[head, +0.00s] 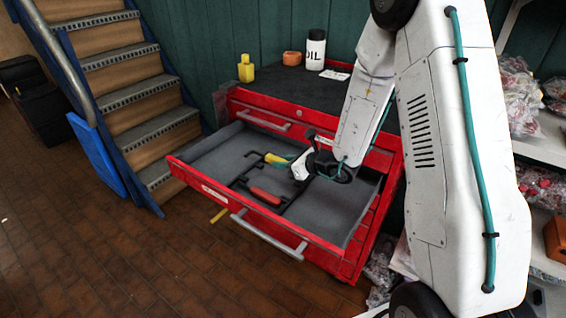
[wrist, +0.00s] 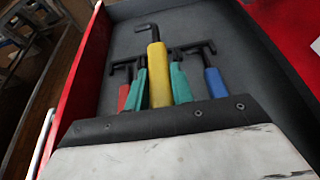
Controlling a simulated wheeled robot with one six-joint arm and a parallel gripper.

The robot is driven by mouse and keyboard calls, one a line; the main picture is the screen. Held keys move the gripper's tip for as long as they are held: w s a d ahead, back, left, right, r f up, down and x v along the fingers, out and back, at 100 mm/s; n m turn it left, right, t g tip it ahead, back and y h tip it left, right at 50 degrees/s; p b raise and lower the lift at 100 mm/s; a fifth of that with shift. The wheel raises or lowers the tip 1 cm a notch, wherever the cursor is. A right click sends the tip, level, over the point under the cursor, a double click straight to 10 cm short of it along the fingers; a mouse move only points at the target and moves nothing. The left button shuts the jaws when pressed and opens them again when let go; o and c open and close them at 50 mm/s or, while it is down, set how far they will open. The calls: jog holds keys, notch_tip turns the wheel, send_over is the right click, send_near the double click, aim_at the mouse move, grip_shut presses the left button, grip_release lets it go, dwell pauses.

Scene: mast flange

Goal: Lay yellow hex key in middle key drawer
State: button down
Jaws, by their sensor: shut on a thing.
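The yellow hex key (wrist: 157,72) is between the green fingers of my gripper (wrist: 158,84), its black bent end pointing away. In the head view the yellow hex key (head: 275,158) shows over the open drawer, with my gripper (head: 291,163) at its right end. The open drawer (head: 205,158) is red with a grey lining and is pulled well out. My gripper is inside the drawer's outline and shut on the yellow key. I cannot tell whether the key touches the lining.
A red-handled hex key (head: 265,196) lies in the drawer; a blue-handled one (wrist: 214,83) shows in the wrist view. An oil bottle (head: 315,50), orange pot (head: 292,58) and yellow bottle (head: 246,69) stand on the cabinet top. Stairs (head: 140,90) rise at left. The drawer's right part is bare.

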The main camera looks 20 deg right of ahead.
aim_at(284, 187)
jog(key=shift+s+f, duration=0.1)
jog(key=shift+f, duration=3.7)
jog(key=c, duration=1.1)
grip_release()
jog(key=v, duration=0.8)
jog(key=shift+f, duration=0.1)
